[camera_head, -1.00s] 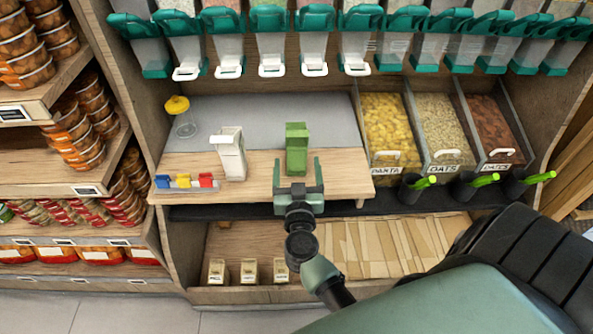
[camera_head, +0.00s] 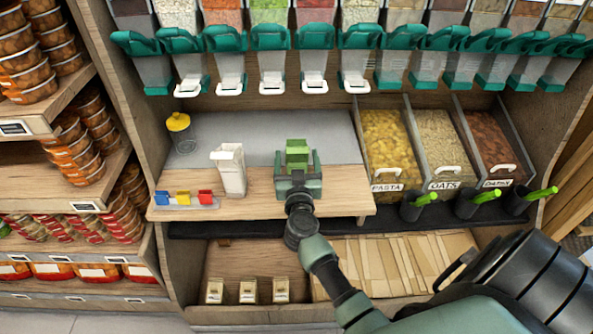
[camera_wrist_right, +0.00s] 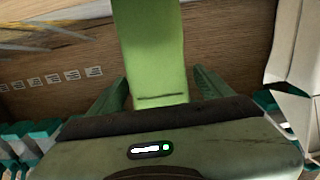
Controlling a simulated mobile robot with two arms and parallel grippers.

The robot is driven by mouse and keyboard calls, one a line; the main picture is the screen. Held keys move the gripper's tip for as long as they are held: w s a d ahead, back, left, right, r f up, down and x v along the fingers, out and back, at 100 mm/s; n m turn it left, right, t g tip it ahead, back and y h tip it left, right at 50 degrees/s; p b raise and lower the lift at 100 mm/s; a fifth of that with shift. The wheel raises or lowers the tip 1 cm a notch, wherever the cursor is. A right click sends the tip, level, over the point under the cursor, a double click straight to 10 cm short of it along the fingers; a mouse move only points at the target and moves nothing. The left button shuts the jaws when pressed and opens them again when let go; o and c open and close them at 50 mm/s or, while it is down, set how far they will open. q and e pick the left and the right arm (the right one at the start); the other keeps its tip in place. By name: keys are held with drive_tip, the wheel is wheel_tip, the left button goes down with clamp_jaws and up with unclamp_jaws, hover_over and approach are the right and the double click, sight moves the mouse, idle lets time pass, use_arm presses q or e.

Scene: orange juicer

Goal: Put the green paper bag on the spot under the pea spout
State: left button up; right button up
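The green paper bag (camera_head: 297,147) stands on the wooden counter (camera_head: 345,200), right of a white paper bag (camera_head: 230,170). My right gripper (camera_head: 298,165) is open with its fingers on either side of the green bag and hides its lower part. In the right wrist view the green bag (camera_wrist_right: 152,50) is between my two fingers (camera_wrist_right: 160,88), with a small gap at the right finger. The pea dispenser (camera_head: 270,12) holds green peas, and its spout (camera_head: 271,80) is above and behind the bag. The grey surface (camera_head: 285,125) lies below the spouts. My left gripper is not in view.
A yellow-lidded jar (camera_head: 180,130) stands at the back left. Coloured clips (camera_head: 183,197) lie at the front left. Pasta (camera_head: 390,140), oats and another bin stand to the right. The dispenser row overhangs the counter. The grey surface behind the bag is clear.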

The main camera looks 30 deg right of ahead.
clamp_jaws()
